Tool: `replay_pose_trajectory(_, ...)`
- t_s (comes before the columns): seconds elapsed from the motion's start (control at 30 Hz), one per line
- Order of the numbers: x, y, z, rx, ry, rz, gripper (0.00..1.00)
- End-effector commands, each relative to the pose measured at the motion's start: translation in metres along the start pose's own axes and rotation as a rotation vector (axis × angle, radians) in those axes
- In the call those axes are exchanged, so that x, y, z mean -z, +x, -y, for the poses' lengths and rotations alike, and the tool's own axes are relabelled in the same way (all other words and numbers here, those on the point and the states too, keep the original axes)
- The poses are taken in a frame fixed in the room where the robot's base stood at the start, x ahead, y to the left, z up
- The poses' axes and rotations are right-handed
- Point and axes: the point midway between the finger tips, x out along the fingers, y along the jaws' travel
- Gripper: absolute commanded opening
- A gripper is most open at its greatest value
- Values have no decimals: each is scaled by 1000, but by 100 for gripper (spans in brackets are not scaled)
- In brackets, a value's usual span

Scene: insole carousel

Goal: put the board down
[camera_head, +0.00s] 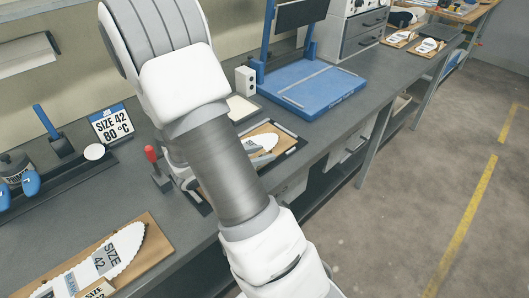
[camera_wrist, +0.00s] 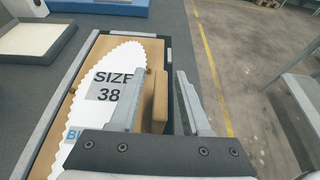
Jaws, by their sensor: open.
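The board (camera_wrist: 153,52) is brown and carries a white, scalloped insole (camera_wrist: 88,110) marked SIZE 38. It lies flat within a dark-edged holder (camera_wrist: 85,52). In the head view the board (camera_head: 264,129) shows on the bench, partly hidden by my arm. My gripper (camera_wrist: 160,76) is open over the board's right side in the wrist view. A brown upright block (camera_wrist: 160,102) stands between the fingers, with a gap showing on the right finger's side. Contact with the left finger is unclear. The head view hides my gripper behind my arm.
A blue press (camera_head: 312,88) stands behind the board. A red-handled tool (camera_head: 152,156) is left of my arm. Another board (camera_head: 160,238) with a SIZE 42 insole lies front left, below a SIZE 42, 80 °C sign (camera_head: 112,124). The floor (camera_head: 420,170) at right is clear.

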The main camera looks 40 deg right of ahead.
Motion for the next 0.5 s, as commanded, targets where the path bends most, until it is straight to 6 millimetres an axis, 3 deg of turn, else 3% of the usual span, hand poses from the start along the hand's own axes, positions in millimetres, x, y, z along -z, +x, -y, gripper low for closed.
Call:
replay_pose_trajectory(0.3, -1, -71, -1, -5, -1, 0, 47)
replay_pose_trajectory(0.5, 0, -98, 0, -2, -1, 0, 47)
